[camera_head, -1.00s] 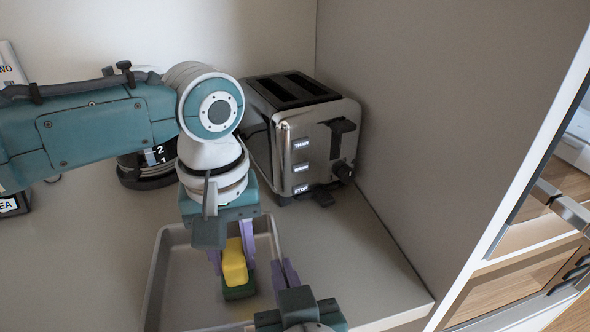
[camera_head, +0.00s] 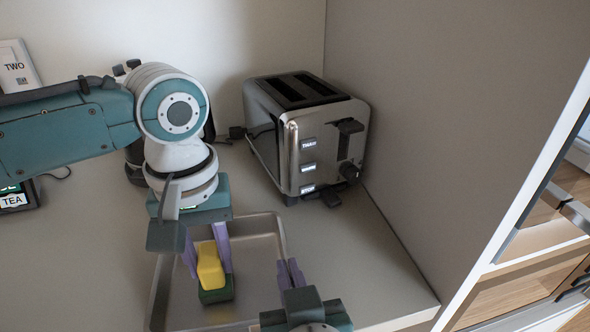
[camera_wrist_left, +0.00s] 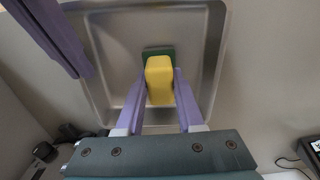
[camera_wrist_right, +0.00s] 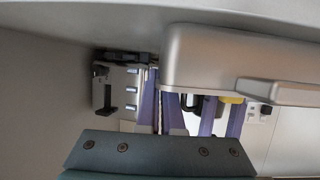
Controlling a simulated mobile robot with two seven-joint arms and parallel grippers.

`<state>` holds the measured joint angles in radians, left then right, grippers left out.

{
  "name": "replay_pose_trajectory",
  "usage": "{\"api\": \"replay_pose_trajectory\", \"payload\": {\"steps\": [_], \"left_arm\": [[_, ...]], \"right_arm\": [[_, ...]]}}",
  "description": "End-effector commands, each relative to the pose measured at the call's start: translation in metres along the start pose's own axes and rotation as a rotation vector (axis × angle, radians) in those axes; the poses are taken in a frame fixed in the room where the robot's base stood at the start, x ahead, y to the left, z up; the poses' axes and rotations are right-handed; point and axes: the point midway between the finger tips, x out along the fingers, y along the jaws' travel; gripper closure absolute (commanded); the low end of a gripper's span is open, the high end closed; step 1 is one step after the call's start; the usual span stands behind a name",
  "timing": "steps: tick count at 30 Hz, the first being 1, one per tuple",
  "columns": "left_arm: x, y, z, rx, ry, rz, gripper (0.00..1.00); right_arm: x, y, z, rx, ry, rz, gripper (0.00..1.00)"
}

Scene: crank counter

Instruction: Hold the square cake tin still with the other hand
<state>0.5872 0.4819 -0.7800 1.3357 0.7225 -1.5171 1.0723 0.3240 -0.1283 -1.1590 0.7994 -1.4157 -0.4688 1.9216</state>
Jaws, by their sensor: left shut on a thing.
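The square cake tin (camera_head: 276,226) is a grey metal tin lying flat on the counter; it also shows in the left wrist view (camera_wrist_left: 200,85) and, from the side, in the right wrist view (camera_wrist_right: 215,60). My left gripper (camera_head: 208,255) is shut on a yellow block with a green base, like a scrubber (camera_head: 211,266), inside the tin; the left wrist view shows this scrubber (camera_wrist_left: 159,80) between the fingers. My right gripper (camera_head: 291,272) is at the tin's right wall, its fingers close together. The wall appears to pass between them, but whether they press on it is unclear.
A chrome toaster (camera_head: 305,140) stands behind the tin, near the side panel (camera_head: 400,110) on the right. A dark device marked TEA (camera_head: 15,197) and a card marked TWO (camera_head: 17,68) are at the left. The counter right of the tin (camera_head: 365,255) is clear.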

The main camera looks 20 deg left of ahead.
Motion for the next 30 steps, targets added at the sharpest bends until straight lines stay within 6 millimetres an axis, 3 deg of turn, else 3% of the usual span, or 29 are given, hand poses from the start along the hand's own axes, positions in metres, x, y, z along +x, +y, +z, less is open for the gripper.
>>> {"api": "replay_pose_trajectory", "payload": {"steps": [10, 30], "left_arm": [[-0.006, 0.001, -0.001, 0.000, 0.002, 0.003, 1.00], [-0.077, 0.001, -0.001, 0.000, 0.002, 0.002, 1.00]], "right_arm": [[0.000, 0.000, 0.000, 0.000, 0.000, 0.000, 1.00], [0.000, 0.000, 0.000, 0.000, 0.000, 0.000, 1.00]]}}
